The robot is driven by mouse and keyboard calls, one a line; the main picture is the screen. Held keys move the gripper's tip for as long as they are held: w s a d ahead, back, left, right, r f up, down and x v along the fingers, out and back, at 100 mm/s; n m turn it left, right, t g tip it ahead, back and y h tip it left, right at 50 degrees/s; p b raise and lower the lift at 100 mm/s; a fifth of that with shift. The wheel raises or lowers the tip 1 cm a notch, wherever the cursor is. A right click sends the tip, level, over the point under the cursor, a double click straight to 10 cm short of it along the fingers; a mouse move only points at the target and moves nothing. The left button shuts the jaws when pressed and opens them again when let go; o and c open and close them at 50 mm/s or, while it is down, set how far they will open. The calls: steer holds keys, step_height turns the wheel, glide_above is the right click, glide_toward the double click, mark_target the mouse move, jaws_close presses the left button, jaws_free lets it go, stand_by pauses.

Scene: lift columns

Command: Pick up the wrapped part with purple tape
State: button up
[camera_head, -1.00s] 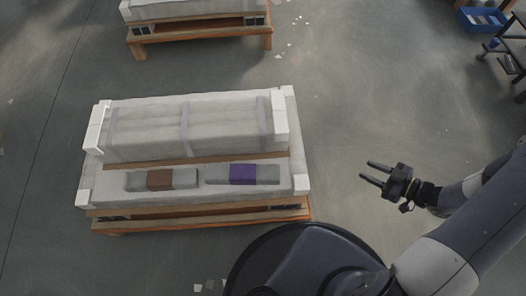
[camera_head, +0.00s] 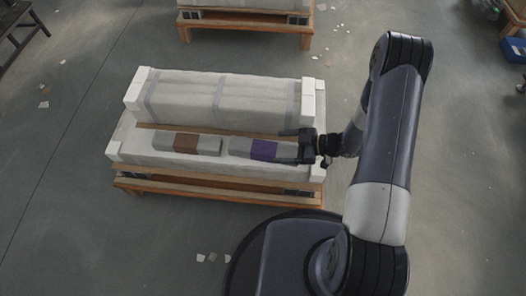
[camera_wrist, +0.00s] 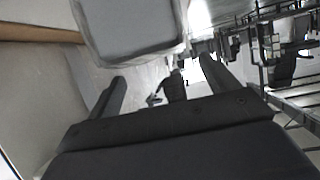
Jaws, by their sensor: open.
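The wrapped part with purple tape (camera_head: 262,150) is a grey block with a purple band around its middle. It lies on the pale front ledge of a wrapped stack. My gripper (camera_head: 288,147) is at its right end in the head view, with fingers pointing left. The gripper partly covers that end, and I cannot tell whether they touch. In the wrist view the fingers (camera_wrist: 163,72) stand wide apart with nothing clearly between them. A blurred grey wrapped end (camera_wrist: 130,28) fills the upper middle there; I cannot tell which item it is.
A similar part with brown tape (camera_head: 187,143) lies to the left on the same ledge. A large strapped bundle (camera_head: 225,97) rises behind both. The stack sits on a wooden pallet (camera_head: 220,192). Another pallet (camera_head: 245,28) stands farther back. Open floor lies left and right.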

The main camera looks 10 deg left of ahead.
mark_target(265, 147)
steer(key=b+x, duration=0.1)
steer(key=x, duration=0.4)
steer(key=shift+b, duration=0.3)
steer(key=shift+r, duration=0.1)
steer(key=shift+c, duration=0.3)
steer(key=c, duration=1.4)
steer(key=shift+r, duration=0.1)
